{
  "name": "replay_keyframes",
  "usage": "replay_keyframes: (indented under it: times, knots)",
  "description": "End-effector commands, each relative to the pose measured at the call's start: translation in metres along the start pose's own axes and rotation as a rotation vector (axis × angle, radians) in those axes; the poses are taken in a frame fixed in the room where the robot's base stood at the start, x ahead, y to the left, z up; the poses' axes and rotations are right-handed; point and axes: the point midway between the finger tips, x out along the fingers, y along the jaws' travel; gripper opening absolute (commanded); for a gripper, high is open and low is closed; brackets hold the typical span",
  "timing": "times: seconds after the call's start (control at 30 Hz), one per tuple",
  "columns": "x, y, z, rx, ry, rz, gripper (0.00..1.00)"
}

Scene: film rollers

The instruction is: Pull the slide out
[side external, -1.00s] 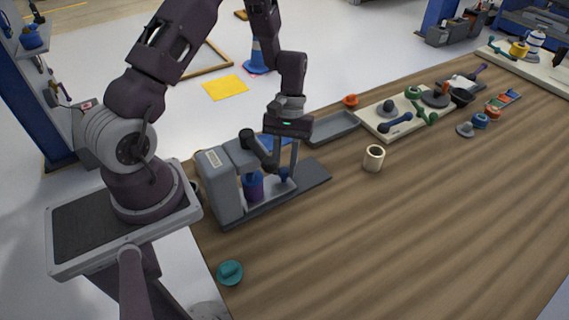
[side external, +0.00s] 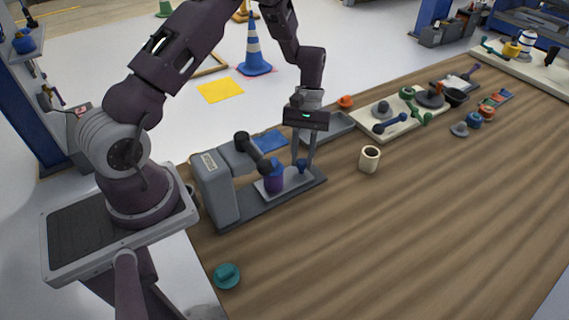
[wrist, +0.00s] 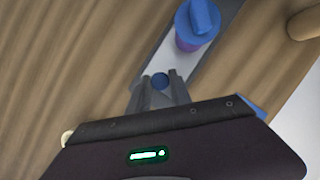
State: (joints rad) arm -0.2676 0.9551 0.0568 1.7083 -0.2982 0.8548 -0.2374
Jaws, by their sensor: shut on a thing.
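The slide (side external: 291,184) is a light grey plate on the dark grey base of the grey machine (side external: 215,190). A purple and blue roller (side external: 273,178) stands upright on it; the roller's blue top (wrist: 197,20) also shows in the wrist view. A small blue knob (side external: 302,165) sits at the slide's right end. My gripper (side external: 305,164) points down and is shut on the knob, which shows between the fingertips in the wrist view (wrist: 160,82).
A beige cup (side external: 369,159) stands to the right of the base. A grey tray (side external: 335,127) and a blue mat (side external: 270,141) lie behind it. A teal object (side external: 227,276) is at the table's front left.

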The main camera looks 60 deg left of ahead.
Motion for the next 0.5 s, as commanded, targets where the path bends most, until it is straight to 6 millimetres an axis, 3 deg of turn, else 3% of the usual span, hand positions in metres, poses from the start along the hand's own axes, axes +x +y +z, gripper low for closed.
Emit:
replay_keyframes:
  times: [0.2, 0.5]
  knots:
    - [-0.009, 0.024, -0.023, 0.0, 0.002, 0.0, 0.0]
    - [-0.011, 0.028, -0.026, -0.001, 0.007, 0.004, 0.0]
